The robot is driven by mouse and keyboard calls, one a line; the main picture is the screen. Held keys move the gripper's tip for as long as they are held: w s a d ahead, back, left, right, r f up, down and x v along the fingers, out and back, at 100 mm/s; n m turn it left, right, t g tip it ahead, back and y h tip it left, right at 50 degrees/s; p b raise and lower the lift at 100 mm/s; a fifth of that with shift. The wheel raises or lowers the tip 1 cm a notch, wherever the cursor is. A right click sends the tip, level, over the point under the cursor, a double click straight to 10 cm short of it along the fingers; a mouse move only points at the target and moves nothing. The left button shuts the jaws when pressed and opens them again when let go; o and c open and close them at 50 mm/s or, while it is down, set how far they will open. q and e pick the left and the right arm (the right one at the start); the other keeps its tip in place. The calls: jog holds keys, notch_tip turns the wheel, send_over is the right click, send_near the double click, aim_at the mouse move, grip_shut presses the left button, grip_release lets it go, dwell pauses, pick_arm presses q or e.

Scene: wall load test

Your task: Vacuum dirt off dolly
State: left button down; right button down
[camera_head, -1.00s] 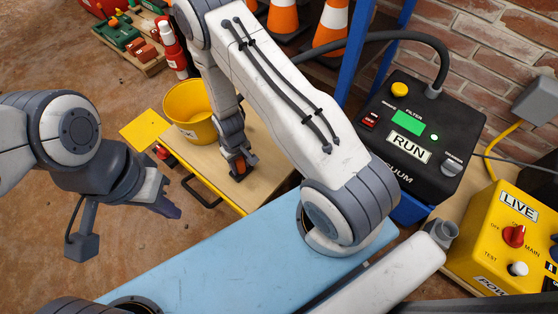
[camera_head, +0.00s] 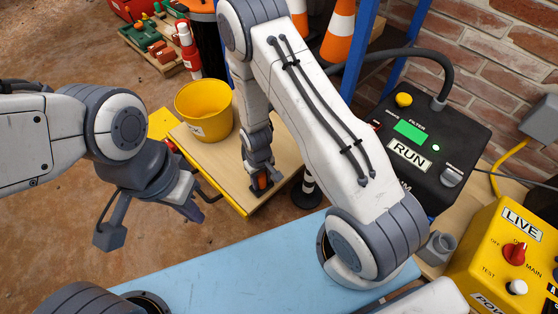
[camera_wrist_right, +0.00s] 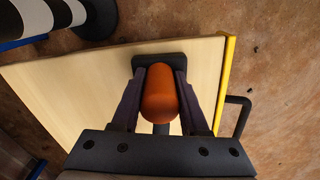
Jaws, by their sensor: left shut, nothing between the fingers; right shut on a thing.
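The dolly (camera_head: 222,158) is a pale wooden board with a yellow edge on the floor. It fills much of the right wrist view (camera_wrist_right: 75,95), where I make out no dirt on its bare wood. My right gripper (camera_head: 261,180) is shut on an orange grip (camera_wrist_right: 160,95) above a dark flat nozzle head (camera_wrist_right: 148,62). The head is at the board, near its front right edge in the head view; I cannot tell if it touches. The black vacuum unit (camera_head: 440,135) shows RUN and a green screen. My left gripper (camera_head: 190,208) is shut and empty, left of the dolly.
A yellow bucket (camera_head: 204,112) stands on the dolly's far left part. A black-and-white post (camera_head: 308,188) stands just right of the dolly. A yellow power box (camera_head: 505,255) marked LIVE is at right. Brown floor (camera_head: 75,215) at left is open.

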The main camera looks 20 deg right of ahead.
aim_at(261, 175)
notch_tip(261, 175, up, 4)
jog(key=p, duration=0.3)
jog(key=shift+f, duration=0.15)
notch_tip(261, 175, up, 5)
jog(key=p, duration=0.4)
jog(key=shift+f+p, duration=0.2)
jog(key=shift+p, duration=0.15)
